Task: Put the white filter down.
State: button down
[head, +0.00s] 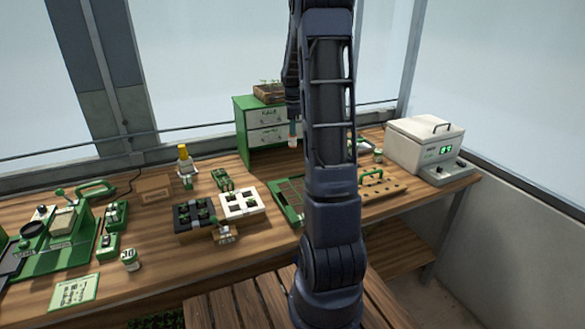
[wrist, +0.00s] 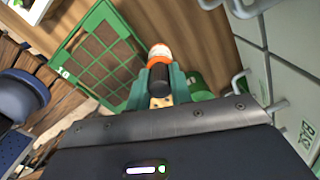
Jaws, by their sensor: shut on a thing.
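My gripper (wrist: 160,88) is shut on a small round piece with a dark body, an orange band and a white end, which I take for the white filter (wrist: 159,51). The green fingers are on either side of its dark part. In the head view the held piece shows small (head: 292,141), hanging below my arm in front of the green drawer cabinet (head: 243,128). It appears to be above the bench, apart from the surface. Most of my gripper is hidden behind my arm there.
A green gridded tray (head: 284,205) lies on the wooden bench (head: 150,235), also visible in the wrist view (wrist: 88,83). Black (head: 190,230) and white (head: 240,208) seed trays stand left of it. A white machine (head: 410,150) stands at right. Grey drawer fronts with handles are close in the wrist view (wrist: 285,75).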

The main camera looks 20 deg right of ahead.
notch_tip(320, 180, down, 16)
jog(key=shift+f, duration=0.1)
dwell(0.5)
jog(key=c, duration=1.3)
grip_release()
jog(key=shift+o, duration=0.2)
notch_tip(320, 180, up, 12)
jog(key=shift+r, duration=0.1)
jog(key=s+a+r+n+t, duration=0.1)
jog(key=s+a+r+n, duration=0.45)
jog(key=s+r, duration=0.2)
jog(key=s+a+r+n+t, duration=0.1)
jog(key=s+a+r+n, duration=0.5)
jog(key=s, duration=0.3)
jog(key=s+a+r+n+t, duration=0.1)
jog(key=s+a+n, duration=0.1)
jog(key=s+n, duration=0.3)
jog(key=s+a+r+n+t, duration=0.1)
jog(key=s+n, duration=0.5)
jog(key=s, duration=0.7)
jog(key=shift+s+a+t, duration=0.3)
jog(key=shift+a, duration=0.5)
